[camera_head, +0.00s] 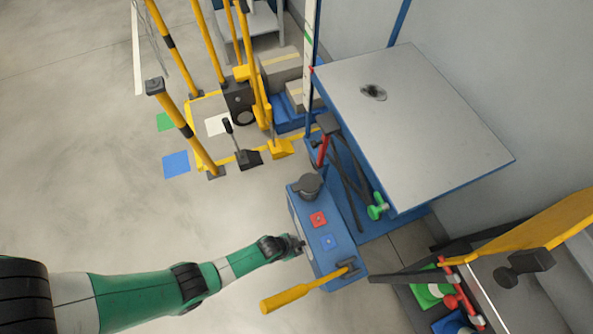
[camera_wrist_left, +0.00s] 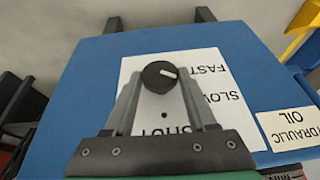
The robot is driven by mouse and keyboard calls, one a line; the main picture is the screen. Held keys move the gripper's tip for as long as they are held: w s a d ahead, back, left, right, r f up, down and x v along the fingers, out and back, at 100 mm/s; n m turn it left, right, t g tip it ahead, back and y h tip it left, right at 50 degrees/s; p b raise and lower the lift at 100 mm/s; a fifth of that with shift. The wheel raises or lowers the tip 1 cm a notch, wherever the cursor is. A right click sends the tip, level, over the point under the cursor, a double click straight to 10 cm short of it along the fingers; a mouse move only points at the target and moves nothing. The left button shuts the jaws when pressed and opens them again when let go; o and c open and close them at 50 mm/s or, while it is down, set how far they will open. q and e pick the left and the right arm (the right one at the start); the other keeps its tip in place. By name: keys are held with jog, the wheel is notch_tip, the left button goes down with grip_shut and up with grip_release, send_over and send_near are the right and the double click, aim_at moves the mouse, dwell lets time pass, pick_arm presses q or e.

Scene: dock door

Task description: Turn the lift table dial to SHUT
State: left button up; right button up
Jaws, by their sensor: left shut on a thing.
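The lift table dial (camera_wrist_left: 158,77) is a round black knob with a white pointer mark, on a white label (camera_wrist_left: 200,60) on a blue housing. The label reads FAST, SLOW and SHUT, upside down in the left wrist view. The pointer mark faces right and slightly down in that view, toward the FAST and SLOW words, not toward SHUT below. My left gripper (camera_head: 299,246) is at the left side of the blue housing (camera_head: 316,268), and its fingers (camera_wrist_left: 160,105) are shut on the dial. The dial is hidden in the head view. My right gripper is not in view.
The lift table (camera_head: 420,120) has a grey top with a dark spot. A yellow-handled lever (camera_head: 285,298) sticks out from the housing just below my left gripper. A black cap (camera_head: 307,184) tops the housing. Yellow posts (camera_head: 187,130) stand at upper left.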

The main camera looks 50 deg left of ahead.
pick_arm(q)
jog(key=shift+d+f+t+y, duration=0.15)
jog(key=shift+d+t+y, duration=0.15)
jog(key=shift+y, duration=0.4)
jog(key=shift+s+d+f+m+t+y+b, duration=0.15)
jog(key=shift+m+t+y+b, duration=0.3)
jog(key=shift+y+b, duration=0.65)
jog(key=shift+y, duration=0.4)
jog(key=shift+m+t+y+b, duration=0.25)
jog(key=shift+t+y+b, duration=0.05)
jog(key=shift+t+y, duration=0.2)
jog(key=shift+s, duration=0.1)
jog(key=o, duration=1.4)
jog(key=shift+c, duration=0.2)
